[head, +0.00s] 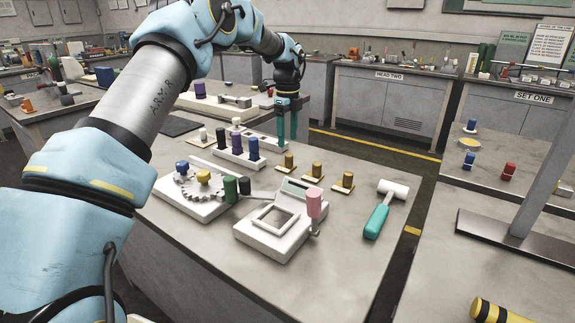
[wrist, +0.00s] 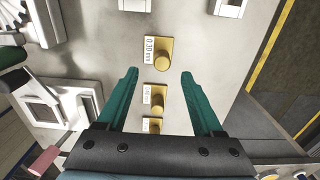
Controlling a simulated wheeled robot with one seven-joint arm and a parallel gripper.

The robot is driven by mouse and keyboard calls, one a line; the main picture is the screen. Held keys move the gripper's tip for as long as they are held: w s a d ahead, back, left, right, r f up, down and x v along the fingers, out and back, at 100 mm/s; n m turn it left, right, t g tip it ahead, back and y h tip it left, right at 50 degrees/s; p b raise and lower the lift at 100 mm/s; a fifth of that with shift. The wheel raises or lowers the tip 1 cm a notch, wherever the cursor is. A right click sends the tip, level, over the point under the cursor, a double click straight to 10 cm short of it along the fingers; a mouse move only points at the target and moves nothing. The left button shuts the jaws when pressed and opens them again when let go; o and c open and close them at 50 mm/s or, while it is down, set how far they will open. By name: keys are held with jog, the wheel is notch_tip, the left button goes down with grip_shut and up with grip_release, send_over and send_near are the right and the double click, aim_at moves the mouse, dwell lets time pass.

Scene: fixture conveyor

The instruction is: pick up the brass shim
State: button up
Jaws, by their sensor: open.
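Three similar brass-coloured pieces with upright knobs stand in a row on the bench. In the head view they are the left one (head: 289,162), the middle one (head: 315,170) and the right one (head: 345,182). My gripper (head: 288,137) points down, open and empty, above and behind the left piece. In the wrist view its teal fingers (wrist: 160,74) are spread. The top piece (wrist: 164,60), with a white label, appears just beyond the fingertips, between their lines. The other two (wrist: 158,97) (wrist: 152,125) appear between the fingers, lower down.
A white device with a square frame (head: 279,238) and a pink handle (head: 314,203) stands in front of the row. A teal-handled mallet (head: 377,220) lies to the right. A white block (head: 236,157) with coloured pegs is to the left. Bare bench lies around the mallet.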

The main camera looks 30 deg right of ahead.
aim_at(289, 155)
jog(key=shift+d+f+p, duration=0.2)
jog(key=shift+f+p, duration=1.15)
jog(key=shift+f, duration=2.5)
grip_shut()
